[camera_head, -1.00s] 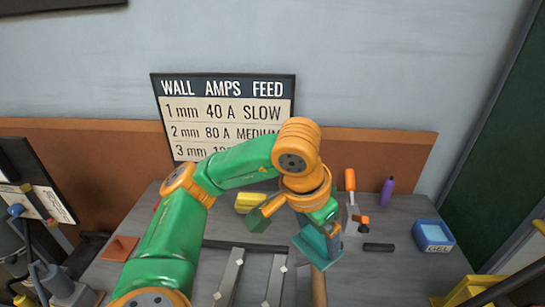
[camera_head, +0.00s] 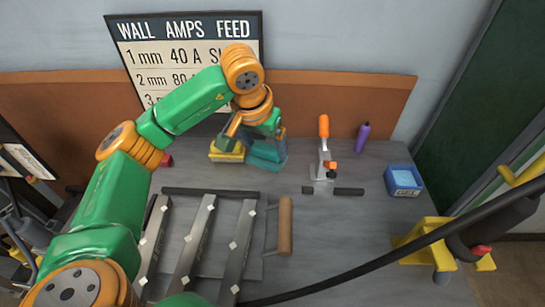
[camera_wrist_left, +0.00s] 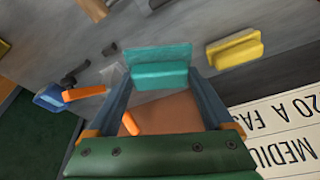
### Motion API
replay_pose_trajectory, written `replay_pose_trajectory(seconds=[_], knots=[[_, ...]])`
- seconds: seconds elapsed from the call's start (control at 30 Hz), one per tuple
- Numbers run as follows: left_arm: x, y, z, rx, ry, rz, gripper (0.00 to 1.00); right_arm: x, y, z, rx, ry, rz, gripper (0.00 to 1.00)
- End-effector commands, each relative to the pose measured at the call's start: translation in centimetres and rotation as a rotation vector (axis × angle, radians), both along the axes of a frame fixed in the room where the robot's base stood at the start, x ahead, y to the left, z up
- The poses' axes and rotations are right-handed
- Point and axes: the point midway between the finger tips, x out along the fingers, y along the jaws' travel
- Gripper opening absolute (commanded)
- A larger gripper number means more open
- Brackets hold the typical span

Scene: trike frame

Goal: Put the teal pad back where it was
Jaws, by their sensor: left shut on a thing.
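My left gripper (camera_head: 262,136) is shut on the teal pad (camera_head: 266,154) at the back of the grey bench. In the left wrist view the teal pad (camera_wrist_left: 160,66) sits between the two fingertips. A yellow pad (camera_head: 227,153) lies just left of it in the head view; it also shows in the left wrist view (camera_wrist_left: 235,49). I cannot tell whether the teal pad touches the bench. My right gripper is not in view.
Steel bars (camera_head: 190,240) and a wooden-handled tool (camera_head: 285,225) lie in front. An orange-handled clamp (camera_head: 324,150), purple bottle (camera_head: 363,136) and blue gel tub (camera_head: 403,180) stand to the right. A black cable (camera_head: 390,254) crosses the front. The wall chart (camera_head: 190,60) is behind.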

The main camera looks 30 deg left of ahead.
Motion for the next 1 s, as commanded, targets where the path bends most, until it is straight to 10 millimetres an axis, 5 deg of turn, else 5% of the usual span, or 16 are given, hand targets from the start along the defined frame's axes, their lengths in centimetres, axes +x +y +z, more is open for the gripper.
replay_pose_trajectory(seconds=[0.3, 0.57, 0.93, 0.97, 1.0], knots=[[4.6, 0.7, -5.2, 0.0, 0.002, 0.001, 0.33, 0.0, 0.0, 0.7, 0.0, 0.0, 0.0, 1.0], [5.3, 0.9, -8.9, 0.001, 0.003, -0.001, 0.33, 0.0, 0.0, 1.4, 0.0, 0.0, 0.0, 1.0], [5.4, 0.9, -9.7, 0.001, -0.001, -0.001, 0.33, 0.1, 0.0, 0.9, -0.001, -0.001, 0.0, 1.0], [5.4, 0.9, -9.7, 0.001, -0.001, -0.001, 0.88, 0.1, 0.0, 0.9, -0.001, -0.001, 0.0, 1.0], [5.4, 0.9, -9.6, 0.001, -0.001, -0.001, 0.99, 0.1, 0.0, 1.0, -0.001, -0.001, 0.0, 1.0]])
